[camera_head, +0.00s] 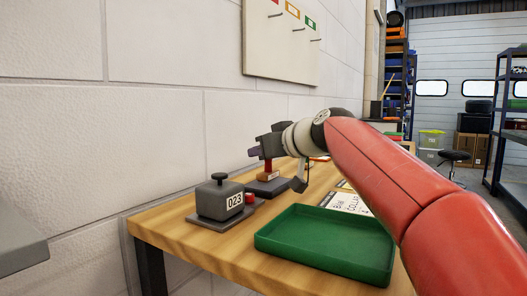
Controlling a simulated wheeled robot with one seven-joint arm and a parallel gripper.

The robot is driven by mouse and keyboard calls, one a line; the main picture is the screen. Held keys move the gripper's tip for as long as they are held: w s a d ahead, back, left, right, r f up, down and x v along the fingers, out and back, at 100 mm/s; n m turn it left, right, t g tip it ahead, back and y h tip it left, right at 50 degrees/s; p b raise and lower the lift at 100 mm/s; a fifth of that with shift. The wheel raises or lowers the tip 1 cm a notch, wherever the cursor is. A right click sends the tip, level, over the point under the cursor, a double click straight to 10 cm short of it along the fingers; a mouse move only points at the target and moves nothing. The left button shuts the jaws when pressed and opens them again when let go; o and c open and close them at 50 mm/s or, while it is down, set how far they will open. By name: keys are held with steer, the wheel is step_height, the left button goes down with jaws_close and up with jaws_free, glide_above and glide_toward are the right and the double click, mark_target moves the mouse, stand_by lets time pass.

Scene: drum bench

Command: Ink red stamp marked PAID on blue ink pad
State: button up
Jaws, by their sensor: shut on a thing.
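My gripper (267,153) is at the back of the wooden bench, near the wall. It is shut on a small red stamp (268,166), which looks upright below the jaws. The stamp has a pale label on its lower part, too small to read. A low dark block (266,188) lies directly under the stamp; I cannot tell whether they touch, or whether this block is an ink pad. No ink pad shows clearly as blue; my wrist and arm hide part of the bench behind.
A grey device marked 023 (221,200) with a black knob and a red part stands at the bench's left. A green tray (325,278) fills the front. Printed cards (349,202) lie behind it. A board with hooks (281,62) hangs on the wall.

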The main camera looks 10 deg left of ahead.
steer(key=shift+f+b, duration=0.45)
steer(key=shift+f, duration=0.1)
stand_by(0.8)
steer(key=shift+r, duration=0.2)
steer(key=shift+r+p, duration=0.5)
steer(key=shift+r, duration=0.1)
step_height(320, 180, up, 5)
steer(key=p, duration=0.4)
